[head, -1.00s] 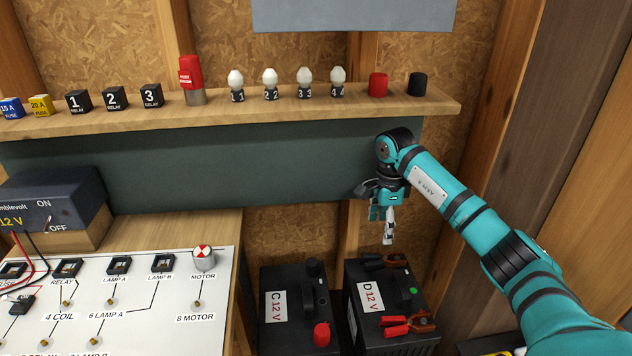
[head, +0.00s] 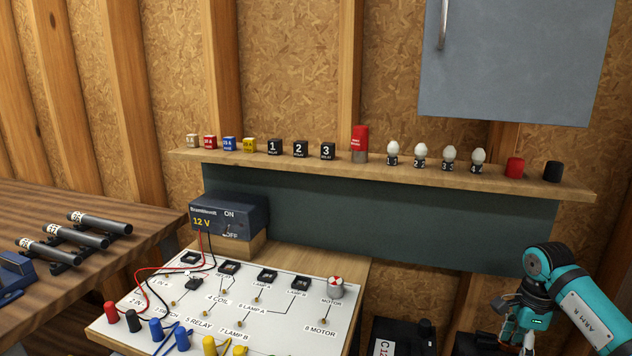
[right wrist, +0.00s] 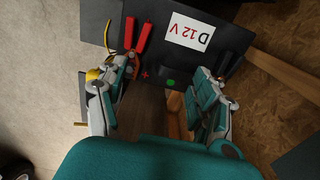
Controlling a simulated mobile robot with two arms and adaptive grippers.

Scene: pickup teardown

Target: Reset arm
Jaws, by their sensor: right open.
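My right arm, teal and black, comes in at the lower right of the head view. Its gripper (head: 522,338) points down below the right end of the shelf, with its tips close to the bottom edge. In the right wrist view the gripper (right wrist: 166,72) has its two fingers wide apart with nothing held between them. Beyond the fingers is the black battery marked D 12 V (right wrist: 218,58), with a red-handled clamp (right wrist: 138,38) and a green dot. I cannot tell whether the fingers touch the battery. My left gripper is not in view.
A wooden shelf (head: 390,180) carries fuses, relays, bulbs and red and black caps. Below stand a 12 V supply (head: 229,215) and a white circuit board (head: 262,312) with wires. A wooden bench (head: 60,225) with black tubes is left. A grey cabinet (head: 520,60) hangs upper right.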

